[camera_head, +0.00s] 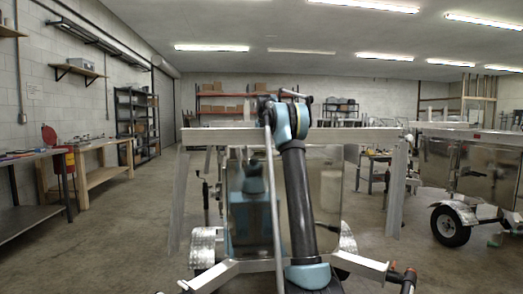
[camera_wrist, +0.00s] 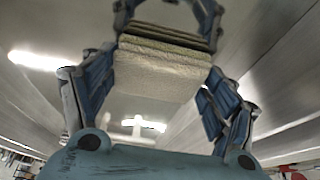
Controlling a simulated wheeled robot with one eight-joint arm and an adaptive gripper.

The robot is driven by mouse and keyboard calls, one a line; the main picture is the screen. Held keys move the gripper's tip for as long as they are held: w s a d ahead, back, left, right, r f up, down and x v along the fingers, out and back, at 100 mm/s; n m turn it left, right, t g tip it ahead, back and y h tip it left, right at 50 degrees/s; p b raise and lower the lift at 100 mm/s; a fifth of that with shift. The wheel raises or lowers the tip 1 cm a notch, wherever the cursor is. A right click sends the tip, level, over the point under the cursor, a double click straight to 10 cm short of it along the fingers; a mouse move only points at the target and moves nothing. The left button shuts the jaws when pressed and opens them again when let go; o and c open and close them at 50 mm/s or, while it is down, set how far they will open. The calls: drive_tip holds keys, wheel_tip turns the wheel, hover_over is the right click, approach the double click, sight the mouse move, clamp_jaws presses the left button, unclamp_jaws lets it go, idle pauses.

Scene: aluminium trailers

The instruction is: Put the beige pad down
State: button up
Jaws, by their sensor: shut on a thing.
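The beige pad (camera_wrist: 157,76) is a thick, rough-faced block in the wrist view, with darker layered edges at its top. My gripper (camera_wrist: 168,28) is shut on it, with blue jointed fingers on both sides. In the head view, my raised arm covers the middle, and neither the pad nor the fingers can be made out. Shiny metal (camera_wrist: 60,70) fills much of the wrist view around the pad; I cannot tell whether the pad touches it.
An aluminium trailer (camera_head: 325,190) stands right in front, under a long pale beam (camera_head: 215,136) on slanted posts. Another trailer (camera_head: 480,180) stands at the right. Workbenches (camera_head: 95,165) line the left wall. Open floor (camera_head: 135,215) lies between benches and trailer.

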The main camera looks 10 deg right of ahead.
drive_tip(key=o, duration=0.9)
drive_tip(key=shift+o, duration=0.2)
drive_tip(key=v, duration=1.2)
drive_tip(key=shift+s, duration=0.1)
